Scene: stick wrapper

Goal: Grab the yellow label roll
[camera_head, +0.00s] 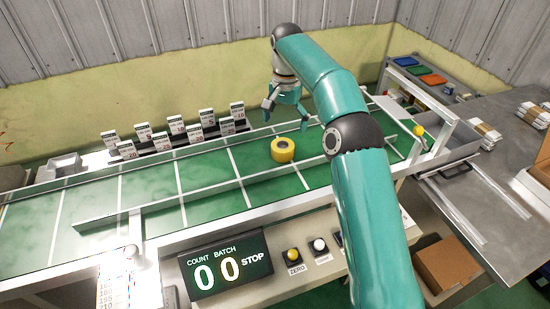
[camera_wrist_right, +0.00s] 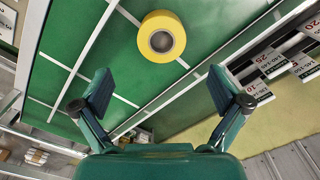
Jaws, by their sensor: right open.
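The yellow label roll (camera_head: 283,150) lies flat on the green conveyor belt, its round hole facing up. My right gripper (camera_head: 285,112) is above the belt, just behind the roll in the head view, with its fingers spread and empty. In the right wrist view the roll (camera_wrist_right: 162,36) shows beyond the open fingertips (camera_wrist_right: 156,88), roughly centred between them and apart from both. My left gripper does not show in the head view.
Numbered cards (camera_head: 172,135) stand in rows along the belt's far edge, left of my gripper. A metal guide rail (camera_head: 220,188) runs along the near side. A counter display (camera_head: 226,265) reads 00 and STOP. A metal table (camera_head: 500,190) with packs is at right.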

